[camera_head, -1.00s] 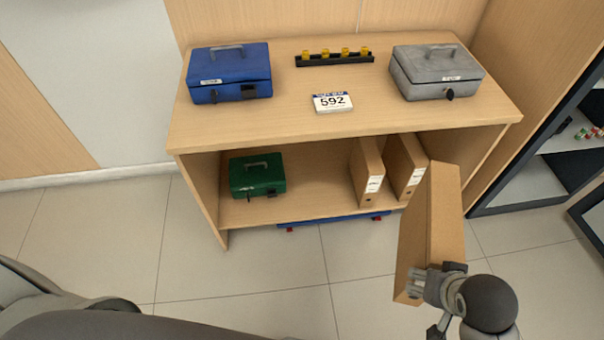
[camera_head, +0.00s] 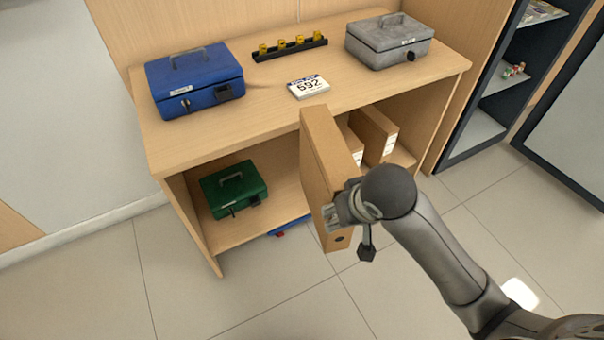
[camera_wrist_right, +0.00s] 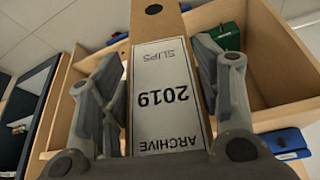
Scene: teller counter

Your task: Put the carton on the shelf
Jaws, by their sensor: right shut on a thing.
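The carton (camera_head: 322,160) is a tall, narrow brown archive box, held upright but tilted in front of the shelf unit's opening. My right gripper (camera_head: 340,208) is shut on its near end. In the right wrist view the carton (camera_wrist_right: 160,22) shows a white label reading "ARCHIVE 2019 SLIPS", with a finger on each side. The shelf (camera_head: 230,235) is the lower board of the wooden unit. A green cash box (camera_head: 234,189) stands on its left part, and two similar brown cartons (camera_head: 373,134) stand to the right, one partly hidden. My left gripper is out of view.
The unit's top (camera_head: 262,105) carries a blue cash box (camera_head: 196,82), a grey cash box (camera_head: 390,42), a black rack with yellow pieces (camera_head: 290,48) and a "592" sign (camera_head: 308,87). A blue object (camera_head: 290,226) lies under the shelf. Free shelf room shows right of the green box.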

